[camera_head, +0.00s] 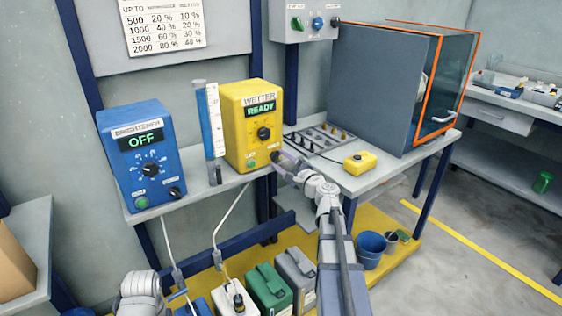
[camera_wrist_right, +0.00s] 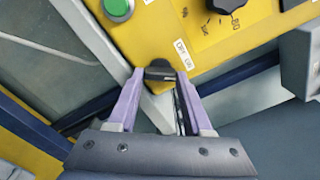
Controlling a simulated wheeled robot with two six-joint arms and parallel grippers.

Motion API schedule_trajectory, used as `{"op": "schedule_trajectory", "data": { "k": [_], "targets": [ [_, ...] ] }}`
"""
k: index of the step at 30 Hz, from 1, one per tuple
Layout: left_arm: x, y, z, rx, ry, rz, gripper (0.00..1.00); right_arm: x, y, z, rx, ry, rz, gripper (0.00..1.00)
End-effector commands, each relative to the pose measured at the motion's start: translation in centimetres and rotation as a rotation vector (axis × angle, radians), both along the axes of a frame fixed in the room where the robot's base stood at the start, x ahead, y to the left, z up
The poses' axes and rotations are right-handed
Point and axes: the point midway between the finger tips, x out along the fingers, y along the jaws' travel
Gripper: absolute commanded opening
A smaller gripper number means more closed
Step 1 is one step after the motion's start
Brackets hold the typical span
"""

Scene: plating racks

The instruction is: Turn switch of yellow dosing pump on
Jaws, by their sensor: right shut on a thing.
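The yellow dosing pump (camera_head: 240,108) stands on the bench, labelled WETTER, and its display reads READY. A round black dial (camera_head: 264,133) sits on its front, with a green button (camera_head: 251,164) lower left. My right gripper (camera_head: 279,160) is at the pump's lower right corner. In the right wrist view the purple fingers (camera_wrist_right: 160,85) are closed around a small black switch knob (camera_wrist_right: 160,72), beside a white label on the yellow panel (camera_wrist_right: 215,42). The switch is mostly hidden by the gripper in the head view. My left gripper is not visible; only part of my left arm shows at the bottom.
Canisters stand below.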

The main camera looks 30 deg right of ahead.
Motion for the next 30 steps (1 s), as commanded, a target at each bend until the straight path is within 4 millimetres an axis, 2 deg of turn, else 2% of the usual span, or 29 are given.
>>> {"op": "schedule_trajectory", "data": {
  "k": [2,3,6,14,17,24,30],
  "targets": [
    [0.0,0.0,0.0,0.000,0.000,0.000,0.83,-0.1,0.0,-0.1,0.001,0.001,0.001,0.00],
    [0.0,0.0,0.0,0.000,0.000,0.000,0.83,-0.1,0.0,-0.1,0.001,0.001,0.001,0.53],
    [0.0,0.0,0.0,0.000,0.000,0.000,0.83,-0.1,0.0,0.0,0.001,0.001,0.001,0.62],
    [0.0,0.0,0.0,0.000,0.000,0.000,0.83,-0.3,0.0,0.0,0.000,0.000,0.000,0.62],
    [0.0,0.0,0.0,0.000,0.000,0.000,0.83,-1.4,0.0,0.0,0.000,0.000,-0.001,0.62],
    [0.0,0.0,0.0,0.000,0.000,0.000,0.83,-5.4,-0.3,0.0,0.000,0.001,-0.003,0.62],
    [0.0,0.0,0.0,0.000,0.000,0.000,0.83,-7.4,-0.5,0.0,0.000,0.001,-0.001,0.62]
  ]
}}
